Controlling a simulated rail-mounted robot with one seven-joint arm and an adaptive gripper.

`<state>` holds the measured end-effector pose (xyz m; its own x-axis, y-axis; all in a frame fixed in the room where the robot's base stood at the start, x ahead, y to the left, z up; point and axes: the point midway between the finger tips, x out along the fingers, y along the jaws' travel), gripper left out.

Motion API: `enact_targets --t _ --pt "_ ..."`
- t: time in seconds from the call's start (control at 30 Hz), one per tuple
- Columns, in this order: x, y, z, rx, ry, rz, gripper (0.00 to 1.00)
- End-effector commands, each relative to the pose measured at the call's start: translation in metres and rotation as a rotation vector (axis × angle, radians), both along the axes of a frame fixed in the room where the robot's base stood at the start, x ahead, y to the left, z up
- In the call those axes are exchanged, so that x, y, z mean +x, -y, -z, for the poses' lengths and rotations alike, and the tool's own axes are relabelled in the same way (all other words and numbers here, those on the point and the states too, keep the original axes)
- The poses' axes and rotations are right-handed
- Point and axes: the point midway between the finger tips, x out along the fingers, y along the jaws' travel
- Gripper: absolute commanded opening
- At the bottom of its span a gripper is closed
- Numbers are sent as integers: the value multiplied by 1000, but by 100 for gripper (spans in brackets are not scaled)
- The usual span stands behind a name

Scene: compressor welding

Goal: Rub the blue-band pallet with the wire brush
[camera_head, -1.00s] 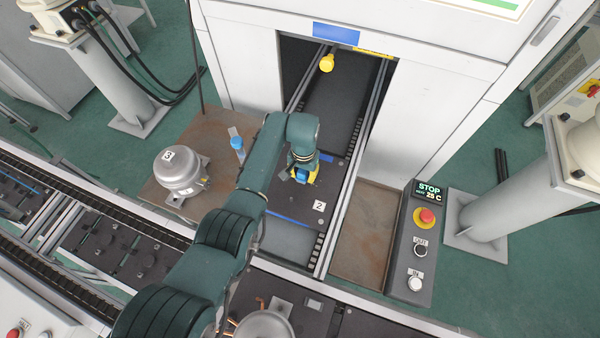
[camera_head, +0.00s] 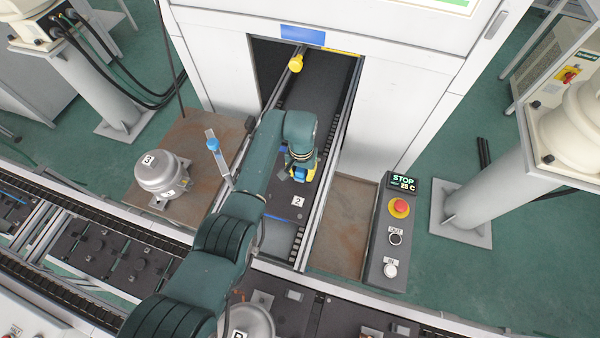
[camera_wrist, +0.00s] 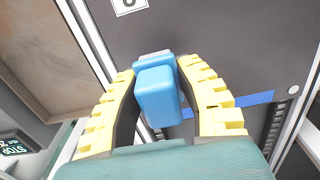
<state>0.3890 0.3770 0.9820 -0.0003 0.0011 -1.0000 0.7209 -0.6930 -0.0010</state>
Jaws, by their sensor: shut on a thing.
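My gripper (camera_head: 302,168) is over the dark blue-band pallet (camera_head: 278,200), which lies on the conveyor in front of the oven opening and carries a "2" label. The wrist view shows the yellow fingers (camera_wrist: 165,105) on either side of a blue block-shaped body (camera_wrist: 158,92), which I take to be the wire brush; they are shut on it.
A yellow knob-like part (camera_head: 295,64) is at the opening. A control box (camera_head: 393,240) with a red button stands at right.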

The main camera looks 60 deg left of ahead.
Motion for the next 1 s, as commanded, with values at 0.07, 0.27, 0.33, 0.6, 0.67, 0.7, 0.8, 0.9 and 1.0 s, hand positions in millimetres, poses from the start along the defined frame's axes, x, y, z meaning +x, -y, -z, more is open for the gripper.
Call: enact_targets --t 0.07,0.27,0.33,0.6,0.67,0.7,0.8,0.9,1.0 --pt "1 2 -12 -1 -1 3 2" --pt "3 3 -30 0 0 8 2" --pt "4 4 -37 0 0 10 2" --pt "5 6 -51 -1 -1 15 2" --pt "6 6 -52 -1 -1 15 2" --pt "6 6 -52 0 0 15 2" --pt "6 6 -52 0 0 15 2" --pt "6 6 -51 0 0 15 2" --pt "7 7 -51 0 0 18 2"
